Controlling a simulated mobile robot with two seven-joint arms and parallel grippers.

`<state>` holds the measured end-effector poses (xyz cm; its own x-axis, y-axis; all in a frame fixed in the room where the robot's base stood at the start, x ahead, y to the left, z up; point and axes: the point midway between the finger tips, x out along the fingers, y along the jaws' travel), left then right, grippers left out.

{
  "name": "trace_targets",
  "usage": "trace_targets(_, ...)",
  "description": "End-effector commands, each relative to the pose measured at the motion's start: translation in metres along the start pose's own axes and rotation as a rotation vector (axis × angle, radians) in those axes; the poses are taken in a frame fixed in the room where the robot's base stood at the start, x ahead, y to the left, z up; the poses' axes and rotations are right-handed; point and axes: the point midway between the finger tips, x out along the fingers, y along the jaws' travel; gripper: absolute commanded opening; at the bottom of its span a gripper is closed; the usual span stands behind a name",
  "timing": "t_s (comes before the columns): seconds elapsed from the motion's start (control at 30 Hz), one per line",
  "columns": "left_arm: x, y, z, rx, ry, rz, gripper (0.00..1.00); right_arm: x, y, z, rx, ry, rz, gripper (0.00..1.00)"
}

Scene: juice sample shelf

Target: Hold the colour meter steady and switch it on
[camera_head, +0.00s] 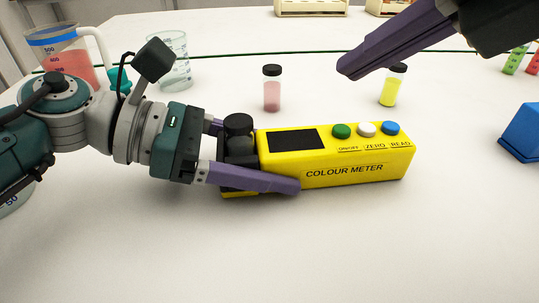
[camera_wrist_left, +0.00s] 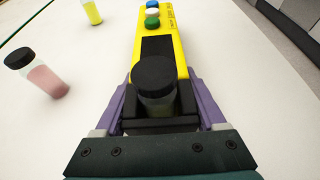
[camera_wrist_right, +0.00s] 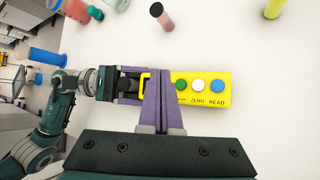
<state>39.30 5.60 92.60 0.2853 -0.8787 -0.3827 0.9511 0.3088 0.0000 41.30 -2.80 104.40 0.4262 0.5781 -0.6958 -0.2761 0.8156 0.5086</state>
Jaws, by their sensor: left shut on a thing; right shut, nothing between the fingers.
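The yellow colour meter (camera_head: 358,170) lies on the white table, with a dark screen (camera_head: 293,139) that shows no reading. On its top are a green button (camera_head: 341,131) marked ON/OFF, a white ZERO button (camera_head: 367,129) and a blue READ button (camera_head: 390,128). A black-capped vial (camera_wrist_left: 155,85) stands in the black holder at its left end. My left gripper (camera_head: 256,157) is shut on the meter, a finger along each side of that end. My right gripper (camera_head: 346,70) is shut and empty, above and apart from the meter; its fingers cover the screen in the right wrist view (camera_wrist_right: 157,10).
Behind the meter stand a pink vial (camera_head: 272,90) and a yellow vial (camera_head: 390,88). A beaker (camera_head: 174,62) and a jug of red liquid (camera_head: 70,55) are at the back left. A blue block (camera_head: 522,132) is at the right. The table in front is clear.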

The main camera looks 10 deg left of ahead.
Motion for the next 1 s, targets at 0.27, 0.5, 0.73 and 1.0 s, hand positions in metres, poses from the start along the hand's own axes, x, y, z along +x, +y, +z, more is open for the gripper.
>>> trace_targets(0.27,0.0,0.0,0.0,0.0,0.0,-0.001,0.0,0.025,-0.018,-0.018,0.001,0.003,0.0,0.0)
trace_targets(0.5,0.0,0.0,0.0,0.0,0.0,-0.001,0.0,0.032,-0.023,-0.023,-0.003,0.002,0.0,0.0)
trace_targets(0.73,0.0,0.0,0.0,0.0,0.0,-0.001,0.0,0.032,-0.023,-0.023,-0.003,0.002,0.0,0.0)
trace_targets(1.0,0.0,0.0,0.0,0.0,0.0,-0.001,0.0,0.032,-0.023,-0.023,-0.002,0.002,0.0,0.0)
